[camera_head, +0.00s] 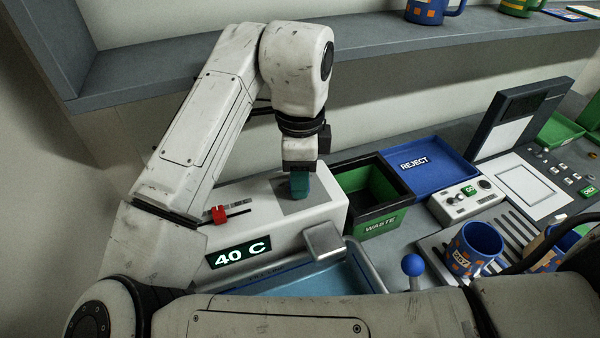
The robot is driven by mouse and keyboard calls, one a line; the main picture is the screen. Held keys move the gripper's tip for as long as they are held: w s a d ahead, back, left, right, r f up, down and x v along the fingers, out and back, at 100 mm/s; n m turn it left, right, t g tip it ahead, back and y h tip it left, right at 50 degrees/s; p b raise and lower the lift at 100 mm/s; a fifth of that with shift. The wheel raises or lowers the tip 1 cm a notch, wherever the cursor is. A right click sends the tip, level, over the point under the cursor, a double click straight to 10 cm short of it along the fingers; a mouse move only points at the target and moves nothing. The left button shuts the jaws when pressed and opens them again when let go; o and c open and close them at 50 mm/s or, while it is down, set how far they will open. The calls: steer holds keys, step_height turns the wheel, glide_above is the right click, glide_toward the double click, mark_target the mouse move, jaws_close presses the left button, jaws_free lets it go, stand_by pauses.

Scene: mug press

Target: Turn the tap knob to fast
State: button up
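The tap unit (270,228) is a white box with a lit "40 C" display (238,254) on its front and a metal spout (324,241) at its right end. A red slider (219,214) sits on a black track on its top. My gripper (300,186) points down at a dark grey patch (290,207) on the right part of the top. Teal parts show at its tip, against or just above the patch. No separate knob or speed marking is visible; the gripper may cover them. I cannot tell whether the fingers are open or shut.
A blue basin (345,280) lies below the spout, partly behind my arm. Right of the tap stand a green waste bin (378,226) and a blue reject tray (440,150). A blue ball-topped lever (412,265) and an orange-patterned blue mug (474,250) stand front right. A shelf (380,40) runs behind.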

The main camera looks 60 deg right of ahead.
steer(key=o, duration=0.4)
steer(key=shift+r, duration=0.1)
step_height(320, 180, up, 11)
steer(key=shift+f, duration=0.2)
stand_by(0.8)
